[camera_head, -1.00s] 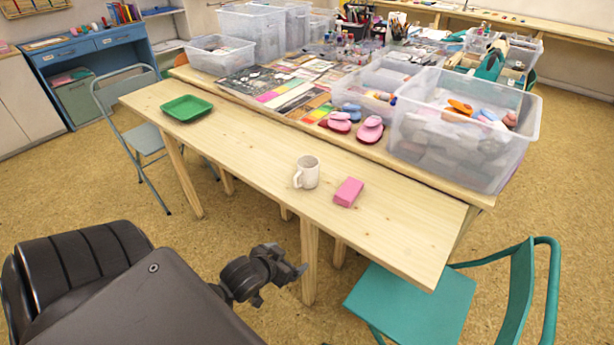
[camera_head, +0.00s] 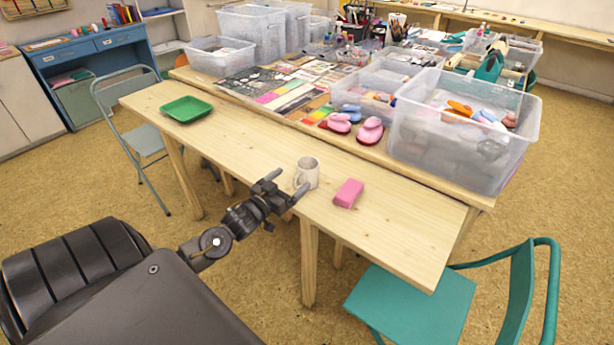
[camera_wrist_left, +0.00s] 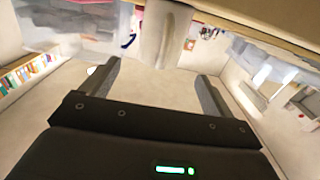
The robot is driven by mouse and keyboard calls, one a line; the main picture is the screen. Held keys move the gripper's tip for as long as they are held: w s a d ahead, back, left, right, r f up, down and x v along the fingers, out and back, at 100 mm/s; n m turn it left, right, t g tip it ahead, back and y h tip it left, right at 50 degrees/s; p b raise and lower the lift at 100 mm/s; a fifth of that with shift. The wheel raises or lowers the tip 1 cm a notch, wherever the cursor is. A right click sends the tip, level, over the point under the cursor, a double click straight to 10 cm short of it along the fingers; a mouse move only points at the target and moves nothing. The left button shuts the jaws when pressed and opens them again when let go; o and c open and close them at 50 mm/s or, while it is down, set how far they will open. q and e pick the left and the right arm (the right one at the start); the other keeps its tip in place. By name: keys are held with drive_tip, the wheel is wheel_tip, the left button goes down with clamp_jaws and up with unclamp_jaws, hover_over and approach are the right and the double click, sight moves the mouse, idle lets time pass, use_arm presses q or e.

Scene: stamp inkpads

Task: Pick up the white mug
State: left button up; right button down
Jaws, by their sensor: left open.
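The white mug (camera_head: 308,174) stands upright on the wooden table (camera_head: 240,146) near its front edge, handle toward the left. My left gripper (camera_head: 287,184) is open and empty, just left of the mug, with its fingers pointing toward it. In the left wrist view, the pale mug (camera_wrist_left: 160,35) appears above and beyond the gap between the two spread fingers of the left gripper (camera_wrist_left: 158,82). I cannot tell whether a finger touches the mug. My right gripper is not in view.
A pink block (camera_head: 348,193) lies right of the mug. A green tray (camera_head: 187,109) sits at the table's left end. Clear bins (camera_head: 462,140) and pink slippers (camera_head: 369,131) stand on the table behind. A teal chair (camera_head: 420,305) is at the front right.

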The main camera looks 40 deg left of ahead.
sight(301, 172)
use_arm(q)
drive_tip(key=shift+w, duration=3.5)
drive_tip(key=shift+r, duration=0.1)
drive_tip(key=c, duration=1.3)
